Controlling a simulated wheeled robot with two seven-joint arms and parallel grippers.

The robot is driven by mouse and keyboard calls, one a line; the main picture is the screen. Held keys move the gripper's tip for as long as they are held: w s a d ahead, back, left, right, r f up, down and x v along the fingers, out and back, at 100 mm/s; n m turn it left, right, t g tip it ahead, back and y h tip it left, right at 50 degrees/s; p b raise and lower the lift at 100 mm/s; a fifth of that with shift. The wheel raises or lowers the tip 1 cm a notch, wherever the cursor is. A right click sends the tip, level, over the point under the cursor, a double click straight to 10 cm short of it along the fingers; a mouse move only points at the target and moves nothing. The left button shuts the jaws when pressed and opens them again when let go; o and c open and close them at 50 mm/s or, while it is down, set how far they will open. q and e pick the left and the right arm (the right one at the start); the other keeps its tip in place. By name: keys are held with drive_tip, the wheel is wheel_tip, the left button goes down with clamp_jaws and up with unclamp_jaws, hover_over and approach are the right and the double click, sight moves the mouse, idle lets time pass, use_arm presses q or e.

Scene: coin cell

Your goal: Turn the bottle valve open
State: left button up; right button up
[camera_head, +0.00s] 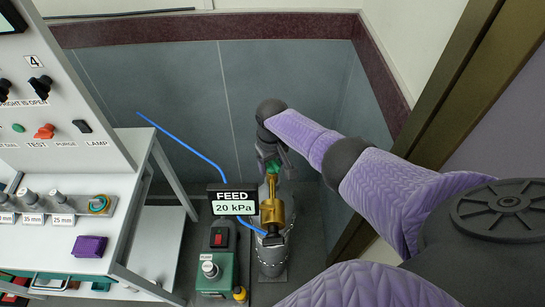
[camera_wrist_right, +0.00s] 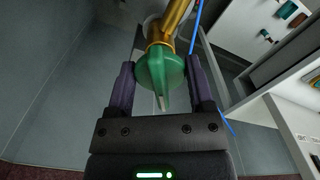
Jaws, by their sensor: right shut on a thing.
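The bottle (camera_head: 271,262) stands upright on the floor, grey, with a brass valve body (camera_head: 272,212) on top. The green valve handle (camera_wrist_right: 158,68) sits at the end of the brass fitting (camera_wrist_right: 172,20) in the right wrist view. My right gripper (camera_wrist_right: 162,85) has its two dark fingers on either side of this handle and is shut on it. In the head view the right gripper (camera_head: 272,160) is at the far end of the brass fitting, and a bit of the green handle shows there. A display (camera_head: 233,201) in front reads FEED 20 kPa. My left gripper is out of view.
A blue hose (camera_head: 180,144) runs past the display to the valve. A green unit with a red switch (camera_head: 217,238) stands left of the bottle. A white bench and control panel (camera_head: 60,110) fill the left. Grey walls close in behind, with a brown door frame (camera_head: 460,90) at right.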

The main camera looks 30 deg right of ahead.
drive_tip(key=m+p, duration=0.1)
drive_tip(key=m, duration=0.2)
drive_tip(key=shift+r, duration=0.15)
drive_tip(key=shift+w+m, duration=0.1)
drive_tip(key=shift+m, duration=1.3)
drive_tip(key=o, duration=1.2)
drive_tip(key=shift+o, duration=0.2)
wheel_tip(320, 180, up, 10)
drive_tip(key=p, duration=0.7)
drive_tip(key=shift+f, duration=0.2)
